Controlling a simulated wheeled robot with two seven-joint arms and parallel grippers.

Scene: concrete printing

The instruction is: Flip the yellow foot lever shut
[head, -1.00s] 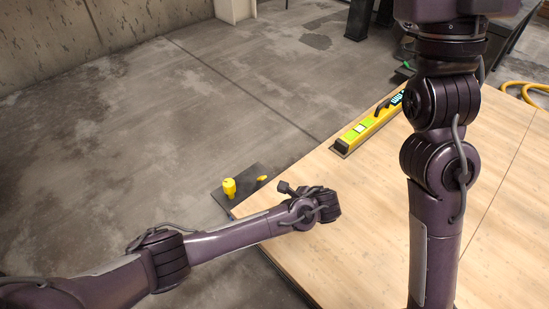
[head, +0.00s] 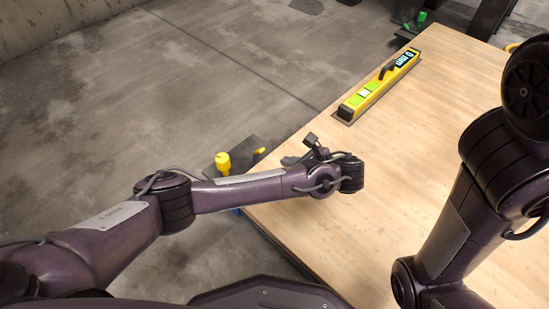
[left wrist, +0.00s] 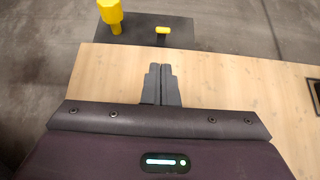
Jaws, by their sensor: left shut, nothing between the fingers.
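My left gripper (head: 288,160) is shut and empty over the table edge. Its fingertips (left wrist: 160,68) point towards the lever, with a gap between. My right arm shows at the right, but its gripper is out of the picture.
The dark plate (left wrist: 140,32) juts past the edge of the wooden table (head: 420,160). A yellow level with a display (head: 378,88) lies along the far table edge. The table middle is clear. Concrete floor lies beyond.

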